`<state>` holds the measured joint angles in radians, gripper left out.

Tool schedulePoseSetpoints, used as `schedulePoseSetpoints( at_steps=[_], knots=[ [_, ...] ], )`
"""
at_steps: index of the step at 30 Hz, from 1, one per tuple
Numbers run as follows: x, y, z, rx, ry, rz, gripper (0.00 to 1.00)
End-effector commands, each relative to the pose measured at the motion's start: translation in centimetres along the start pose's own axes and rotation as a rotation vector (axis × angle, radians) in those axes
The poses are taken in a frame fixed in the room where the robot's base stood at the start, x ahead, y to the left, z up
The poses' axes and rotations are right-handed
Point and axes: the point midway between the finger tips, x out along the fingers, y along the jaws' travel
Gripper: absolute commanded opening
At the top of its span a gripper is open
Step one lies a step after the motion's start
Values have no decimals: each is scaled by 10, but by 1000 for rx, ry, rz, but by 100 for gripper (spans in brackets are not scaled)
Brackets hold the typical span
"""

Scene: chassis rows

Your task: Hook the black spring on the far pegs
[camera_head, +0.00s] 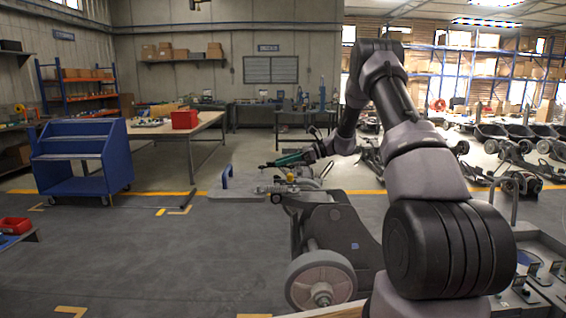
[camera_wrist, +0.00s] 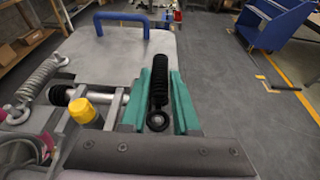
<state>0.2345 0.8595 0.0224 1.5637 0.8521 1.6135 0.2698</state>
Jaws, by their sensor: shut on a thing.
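The black spring (camera_wrist: 159,84) lies lengthwise between the two teal fingers of my gripper (camera_wrist: 160,76), which are shut on it. Its near end shows a ring-like eye; its far end points toward the grey plate. In the head view my gripper (camera_head: 289,160) is over the chassis (camera_head: 335,225), and the spring is too small to make out there. A silver spring (camera_wrist: 41,78) is stretched on the chassis at the left of the wrist view. A metal peg with a yellow cap (camera_wrist: 83,110) stands just left of my fingers. I cannot tell which pegs are the far ones.
A grey plate (camera_wrist: 185,50) with a blue handle (camera_wrist: 122,18) lies beyond my fingertips. A large wheel (camera_head: 320,281) is on the chassis's near side. A blue cart (camera_head: 80,160) and a table with a red bin (camera_head: 185,119) stand left. The floor between is mostly clear.

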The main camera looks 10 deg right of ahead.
Motion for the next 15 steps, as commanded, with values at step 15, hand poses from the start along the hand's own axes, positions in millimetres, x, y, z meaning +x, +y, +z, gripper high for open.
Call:
schedulePoseSetpoints(
  at_steps=[15],
  knots=[
    [3,0,-11,1,0,0,0]
  ],
)
